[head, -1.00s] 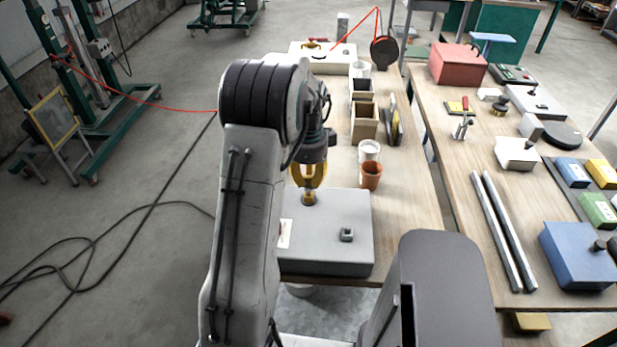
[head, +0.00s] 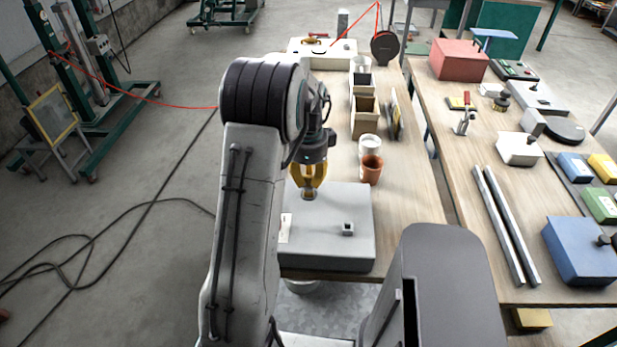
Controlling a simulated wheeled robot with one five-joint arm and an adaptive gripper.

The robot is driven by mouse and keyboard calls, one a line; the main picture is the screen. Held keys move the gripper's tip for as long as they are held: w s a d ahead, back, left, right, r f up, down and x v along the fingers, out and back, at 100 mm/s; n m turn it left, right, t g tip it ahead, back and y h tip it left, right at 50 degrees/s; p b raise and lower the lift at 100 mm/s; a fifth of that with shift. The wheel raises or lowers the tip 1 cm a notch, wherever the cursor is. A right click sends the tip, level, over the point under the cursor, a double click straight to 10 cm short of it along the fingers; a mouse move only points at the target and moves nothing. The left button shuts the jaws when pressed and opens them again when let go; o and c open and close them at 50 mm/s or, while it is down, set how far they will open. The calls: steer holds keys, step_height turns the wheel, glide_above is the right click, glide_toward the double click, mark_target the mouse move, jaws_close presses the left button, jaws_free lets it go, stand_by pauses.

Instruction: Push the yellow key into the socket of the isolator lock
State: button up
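The isolator lock is a grey box (head: 330,255) with a pale label on its left side, standing at the near end of the left table. A small square metal stub (head: 348,229) stands on its top. A round metal piece (head: 309,193), perhaps the socket, is at the back left of the top. My gripper (head: 308,185) points down directly over this round piece, its yellow fingers close above or against it. I cannot pick out the yellow key from the yellow fingers, nor tell whether they are shut on it. My arm hides the box's left part.
A terracotta pot (head: 371,169) and a white cup (head: 370,146) stand just behind the box, right of my gripper. Wooden bins (head: 365,122) stand farther back. The right table holds two metal bars (head: 505,225) and a blue box (head: 580,252).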

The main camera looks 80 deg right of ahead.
mark_target(308, 189)
steer(key=o, duration=0.4)
steer(key=shift+o, duration=0.2)
step_height(308, 189, up, 12)
steer(key=shift+a, duration=0.2)
stand_by(0.3)
stand_by(0.7)
